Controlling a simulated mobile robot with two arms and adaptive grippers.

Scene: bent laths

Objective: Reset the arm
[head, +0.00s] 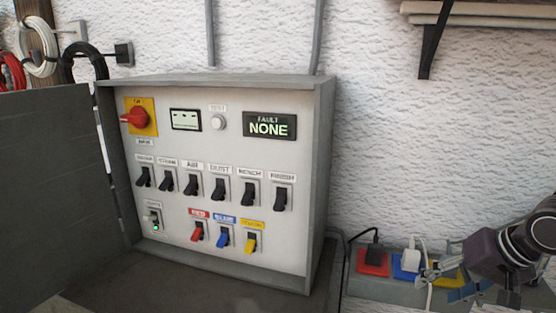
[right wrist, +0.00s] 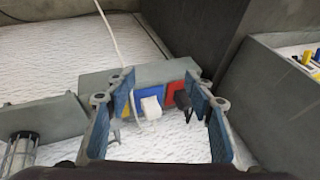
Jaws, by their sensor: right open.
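My right gripper (head: 455,284) is at the lower right of the head view, in front of the socket strip. In the right wrist view its two blue-padded fingers (right wrist: 160,85) are spread, with nothing between them held. My left gripper is not in view. The grey control box (head: 325,150) stands open, with its door (head: 50,190) swung to the left. Its display (head: 269,126) reads FAULT NONE. A red rotary switch (head: 134,118) on a yellow plate is at the top left of the panel. Red (head: 198,232), blue (head: 223,237) and yellow (head: 251,243) switches are along the bottom.
The socket strip (right wrist: 95,80) has a black plug (right wrist: 182,100) at its red socket and a white plug (right wrist: 151,106) at its blue socket. A yellow socket (head: 447,277) is partly behind my gripper. A bracketed shelf (head: 480,20) is at upper right. Coiled cables (head: 38,52) hang at left.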

